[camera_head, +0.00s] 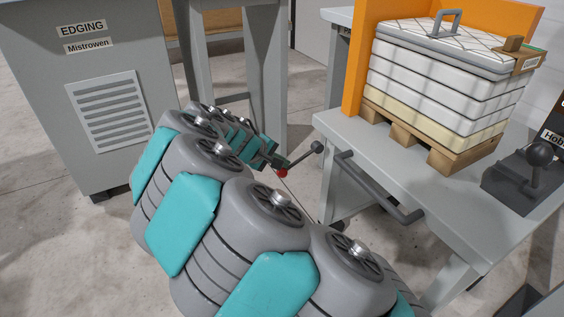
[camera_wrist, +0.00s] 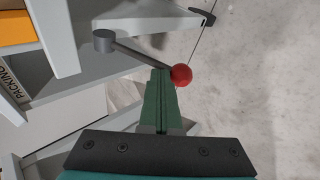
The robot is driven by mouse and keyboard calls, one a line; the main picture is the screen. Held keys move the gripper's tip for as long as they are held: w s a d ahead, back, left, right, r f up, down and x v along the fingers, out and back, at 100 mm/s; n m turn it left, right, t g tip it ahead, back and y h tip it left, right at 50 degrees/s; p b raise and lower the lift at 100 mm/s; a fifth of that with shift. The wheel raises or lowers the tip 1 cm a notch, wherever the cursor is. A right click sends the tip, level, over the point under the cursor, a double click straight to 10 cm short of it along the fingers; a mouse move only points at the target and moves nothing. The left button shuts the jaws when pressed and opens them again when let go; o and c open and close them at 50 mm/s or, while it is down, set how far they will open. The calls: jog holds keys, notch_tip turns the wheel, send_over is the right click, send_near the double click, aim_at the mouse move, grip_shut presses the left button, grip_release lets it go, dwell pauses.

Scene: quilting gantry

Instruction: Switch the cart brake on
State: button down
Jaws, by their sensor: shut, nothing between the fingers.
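A lever with a grey rod (camera_wrist: 138,54) and a red ball knob (camera_wrist: 181,75) sticks out from the side of the grey cart (camera_head: 344,133). Its round grey pivot (camera_head: 318,147) is at the cart's edge, and the red knob also shows in the head view (camera_head: 283,173). No brake label shows on it. My gripper (camera_wrist: 161,72) is shut and empty, its green fingertips right beside the knob, on its left in the wrist view. I cannot tell whether they touch. In the head view my gripper (camera_head: 279,163) is partly hidden behind my arm.
The cart carries white layered blocks (camera_head: 440,85) on a wooden pallet (camera_head: 408,141), before an orange panel (camera_head: 369,45). A grey handle bar (camera_head: 375,190) juts from its near side. A dark lever unit (camera_head: 525,180) sits at right. A grey EDGING cabinet (camera_head: 62,100) stands left.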

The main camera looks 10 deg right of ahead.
jog(key=w+r+p+v, duration=0.1)
jog(key=v, duration=1.2)
jog(key=shift+w+d+r, duration=0.2)
jog(key=shift+w+r, duration=0.1)
jog(key=shift+r, duration=0.2)
